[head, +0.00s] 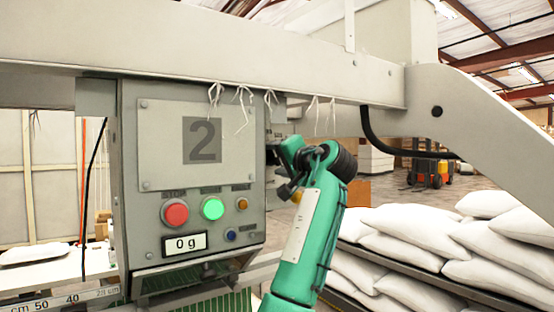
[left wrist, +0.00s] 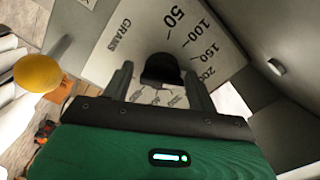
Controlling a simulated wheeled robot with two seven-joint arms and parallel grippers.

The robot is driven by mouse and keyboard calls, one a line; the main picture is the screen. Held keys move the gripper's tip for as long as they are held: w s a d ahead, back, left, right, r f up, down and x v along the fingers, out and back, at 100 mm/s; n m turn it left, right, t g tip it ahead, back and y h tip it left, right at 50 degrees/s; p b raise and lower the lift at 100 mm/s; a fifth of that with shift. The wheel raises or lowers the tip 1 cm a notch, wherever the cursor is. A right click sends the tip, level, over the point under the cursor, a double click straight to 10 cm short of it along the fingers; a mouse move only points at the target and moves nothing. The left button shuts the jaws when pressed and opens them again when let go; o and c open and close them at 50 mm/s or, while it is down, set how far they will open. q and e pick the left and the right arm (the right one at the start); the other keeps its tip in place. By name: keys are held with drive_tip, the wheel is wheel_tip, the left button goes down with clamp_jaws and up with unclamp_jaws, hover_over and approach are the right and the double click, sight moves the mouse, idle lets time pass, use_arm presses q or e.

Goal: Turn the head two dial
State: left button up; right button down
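The head two box (head: 200,145) is a grey control panel with a large "2" on its front and a display (head: 185,243) reading 0 g. Its dial shows in the left wrist view as a black knob (left wrist: 161,70) on a pale plate (left wrist: 125,45) marked GRAMS, with 50, 100, 150 and 200. My left gripper (left wrist: 160,85) is open, with one finger on each side of the knob and visible gaps between. Contact cannot be told. In the head view my left gripper (head: 277,165) is at the box's right side, where the dial is hidden. My right gripper is not in view.
A beam (head: 250,55) runs overhead. White sacks (head: 410,230) are stacked at right. A forklift (head: 428,172) stands far behind.

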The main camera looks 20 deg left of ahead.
use_arm(q)
drive_tip(key=shift+o, duration=0.7)
drive_tip(key=shift+r, duration=0.1)
drive_tip(key=shift+s, duration=0.1)
drive_tip(key=shift+s+d, duration=0.1)
drive_tip(key=shift+d, duration=0.1)
drive_tip(key=b+v, duration=0.6)
drive_tip(key=v, duration=0.7)
drive_tip(key=shift+s, duration=0.1)
